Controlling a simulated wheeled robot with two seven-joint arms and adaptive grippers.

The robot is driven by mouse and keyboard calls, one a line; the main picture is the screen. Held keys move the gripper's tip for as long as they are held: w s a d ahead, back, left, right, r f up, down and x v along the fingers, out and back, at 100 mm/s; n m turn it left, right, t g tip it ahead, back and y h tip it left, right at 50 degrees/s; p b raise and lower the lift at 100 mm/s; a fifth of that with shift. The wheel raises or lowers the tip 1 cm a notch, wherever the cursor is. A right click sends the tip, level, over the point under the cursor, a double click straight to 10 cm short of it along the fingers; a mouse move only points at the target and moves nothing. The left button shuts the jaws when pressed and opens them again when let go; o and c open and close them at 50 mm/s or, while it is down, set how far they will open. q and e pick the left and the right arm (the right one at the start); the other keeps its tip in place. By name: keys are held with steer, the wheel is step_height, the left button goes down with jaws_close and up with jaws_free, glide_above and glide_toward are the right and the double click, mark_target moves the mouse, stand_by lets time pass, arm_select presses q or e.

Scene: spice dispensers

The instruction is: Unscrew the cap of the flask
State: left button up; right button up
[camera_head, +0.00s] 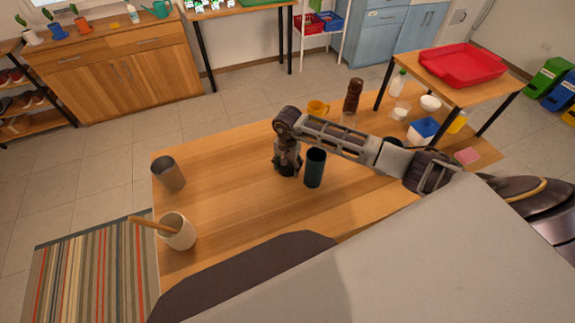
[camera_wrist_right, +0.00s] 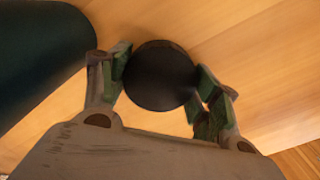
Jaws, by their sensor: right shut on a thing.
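The flask (camera_head: 315,170) is a dark teal cylinder standing upright on the wooden table. It also shows as a large dark cylinder at the left edge of the right wrist view (camera_wrist_right: 35,60). My right gripper (camera_head: 288,168) points down just left of the flask in the head view. In the right wrist view its fingers are shut on a round black cap (camera_wrist_right: 160,75), with one finger on each side. The cap is apart from the flask, close to the table top; I cannot tell whether it touches the table. My left gripper is not in view.
On the table (camera_head: 235,195) stand a grey metal cup (camera_head: 168,174) and a cream pot (camera_head: 178,233) with a wooden stick. A yellow mug (camera_head: 318,108) and a brown mill (camera_head: 353,95) stand behind my right arm. The middle left of the table is clear.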

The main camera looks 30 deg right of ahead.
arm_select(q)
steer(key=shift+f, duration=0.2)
arm_select(e)
steer(key=shift+f, duration=0.2)
steer(key=o, duration=1.1)
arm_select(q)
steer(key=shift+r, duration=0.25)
arm_select(e)
steer(key=shift+r, duration=0.25)
step_height(320, 180, up, 10)
steer(key=shift+b, duration=0.45)
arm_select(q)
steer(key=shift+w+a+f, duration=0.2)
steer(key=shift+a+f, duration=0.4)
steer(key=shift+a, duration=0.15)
arm_select(e)
steer(key=shift+r, duration=0.95)
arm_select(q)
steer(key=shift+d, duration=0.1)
